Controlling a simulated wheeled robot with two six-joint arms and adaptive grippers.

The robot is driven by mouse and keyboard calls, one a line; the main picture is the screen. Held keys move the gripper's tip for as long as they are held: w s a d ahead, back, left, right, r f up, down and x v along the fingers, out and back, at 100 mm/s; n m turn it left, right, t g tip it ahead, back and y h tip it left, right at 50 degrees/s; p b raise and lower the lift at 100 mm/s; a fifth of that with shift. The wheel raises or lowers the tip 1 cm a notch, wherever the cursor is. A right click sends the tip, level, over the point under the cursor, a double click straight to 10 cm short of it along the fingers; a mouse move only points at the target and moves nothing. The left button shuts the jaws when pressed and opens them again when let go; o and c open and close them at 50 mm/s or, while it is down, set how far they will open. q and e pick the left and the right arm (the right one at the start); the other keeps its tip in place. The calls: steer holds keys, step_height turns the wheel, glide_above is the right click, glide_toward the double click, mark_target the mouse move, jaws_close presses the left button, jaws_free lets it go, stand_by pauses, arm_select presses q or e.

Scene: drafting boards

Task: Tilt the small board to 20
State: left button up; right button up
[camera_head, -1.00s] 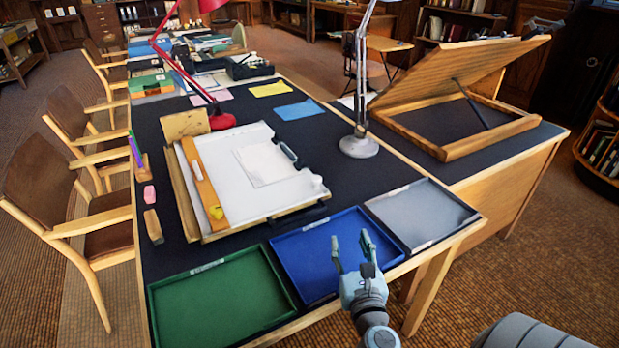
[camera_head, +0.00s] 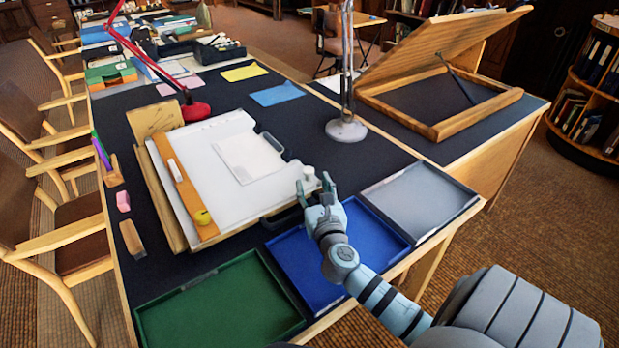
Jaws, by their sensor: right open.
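The small board (camera_head: 200,160), white with a wooden strip along its left side and a paper sheet (camera_head: 249,158) on top, lies at a low slope on the near desk. I cannot read its angle. A small white knob (camera_head: 309,173) is at its near right corner. My right gripper (camera_head: 312,184) is open at that corner, its fingertips close to the knob; I cannot tell whether they touch it. The gripper hides part of the corner and of the blue tray. My left gripper is not in view.
A green tray (camera_head: 220,308), a blue tray (camera_head: 365,240) and a grey tray (camera_head: 420,200) line the near desk edge. A lamp base (camera_head: 346,130) stands beyond the board. A large tilted board (camera_head: 435,45) stands at right. A red lamp (camera_head: 195,111) stands behind.

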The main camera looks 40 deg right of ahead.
mark_target(309, 174)
steer(key=shift+b+x, duration=0.3)
steer(key=shift+x, duration=1.8)
steer(key=shift+c, duration=0.5)
jaws_close()
steer(key=shift+r, duration=0.1)
